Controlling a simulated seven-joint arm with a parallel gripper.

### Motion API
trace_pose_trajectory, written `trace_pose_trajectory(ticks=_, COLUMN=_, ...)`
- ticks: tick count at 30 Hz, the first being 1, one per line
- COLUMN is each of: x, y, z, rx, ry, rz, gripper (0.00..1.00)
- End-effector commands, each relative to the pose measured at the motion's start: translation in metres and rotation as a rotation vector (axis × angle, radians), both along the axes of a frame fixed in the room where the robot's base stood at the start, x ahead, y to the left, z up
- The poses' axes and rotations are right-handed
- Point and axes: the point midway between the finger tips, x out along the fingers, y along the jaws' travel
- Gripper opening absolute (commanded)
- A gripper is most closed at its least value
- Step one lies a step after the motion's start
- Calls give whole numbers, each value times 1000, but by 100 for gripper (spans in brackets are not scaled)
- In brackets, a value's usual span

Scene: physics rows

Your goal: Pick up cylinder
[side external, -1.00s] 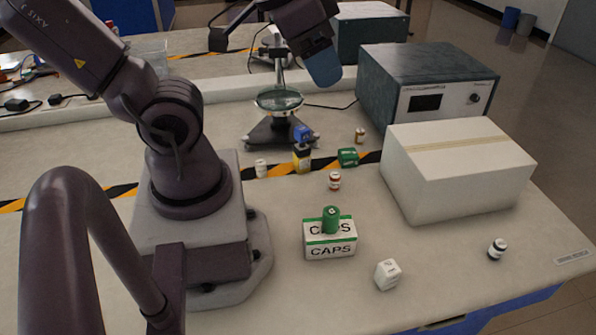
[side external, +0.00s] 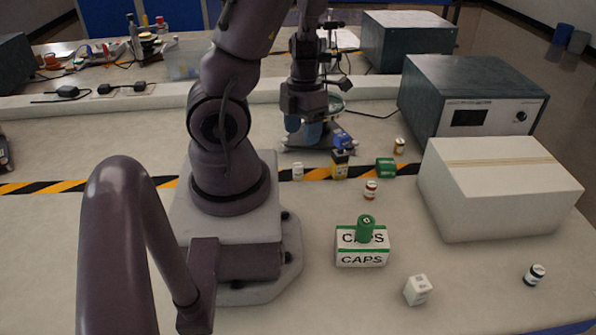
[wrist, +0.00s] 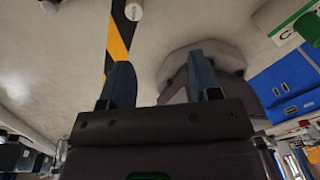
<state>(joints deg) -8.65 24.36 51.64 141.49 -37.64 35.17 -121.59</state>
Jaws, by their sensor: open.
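A green cylinder (side external: 365,228) stands upright on a white box marked CAPS (side external: 362,258) with green stripes, in front of my base in the side view. My gripper (side external: 303,131) has blue fingertips and points down over the table behind the hazard stripe, well away from the cylinder. Its fingers are apart with nothing seen between them. In the wrist view the gripper (wrist: 161,75) shows two separated blue fingers. A green round part at the right edge appears to be the cylinder (wrist: 308,25).
A white cube (side external: 417,290) and a dark-banded bottle (side external: 535,274) lie forward. A large carton (side external: 500,190) blocks the right.

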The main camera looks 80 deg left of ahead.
Motion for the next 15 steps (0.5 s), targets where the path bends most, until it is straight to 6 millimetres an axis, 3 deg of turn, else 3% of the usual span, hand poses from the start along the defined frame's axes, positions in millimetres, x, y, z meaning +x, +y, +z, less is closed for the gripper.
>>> trace_pose_trajectory(ticks=3, x=-8, y=16, z=-2, rx=66, ry=31, rz=419, gripper=57)
trace_pose_trajectory(ticks=6, x=-7, y=23, z=-1, rx=96, ry=22, rz=687, gripper=57)
trace_pose_trajectory(ticks=10, x=-5, y=25, z=-1, rx=109, ry=22, rz=901, gripper=57)
trace_pose_trajectory(ticks=15, x=-5, y=26, z=-4, rx=113, ry=27, rz=1000, gripper=57)
